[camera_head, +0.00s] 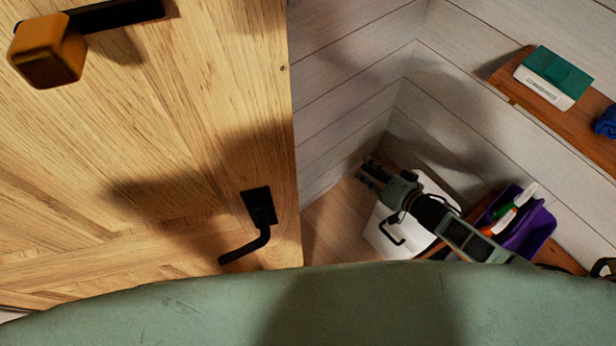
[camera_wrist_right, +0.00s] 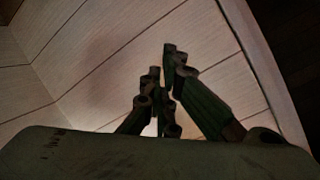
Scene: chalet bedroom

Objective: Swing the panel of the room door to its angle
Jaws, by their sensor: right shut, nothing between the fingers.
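The wooden door panel (camera_head: 150,130) fills the left of the head view, with its free edge running down near the middle. Its black lever handle (camera_head: 258,225) is low on the panel near that edge. A black bar with a wooden block (camera_head: 48,50) is at the top left of the panel. My right gripper (camera_head: 368,174) is to the right of the door edge, apart from the handle. It is shut and empty. The wrist view shows its dark fingers (camera_wrist_right: 168,90) close together, facing pale plank walls. My left gripper is out of view.
A white object with a dark handle (camera_head: 390,238) lies beneath my right arm. A purple bin (camera_head: 530,235) with several items stands right of it. A wooden shelf (camera_head: 590,142) on the plank wall holds a green and white box (camera_head: 553,78) and a blue item (camera_head: 606,122).

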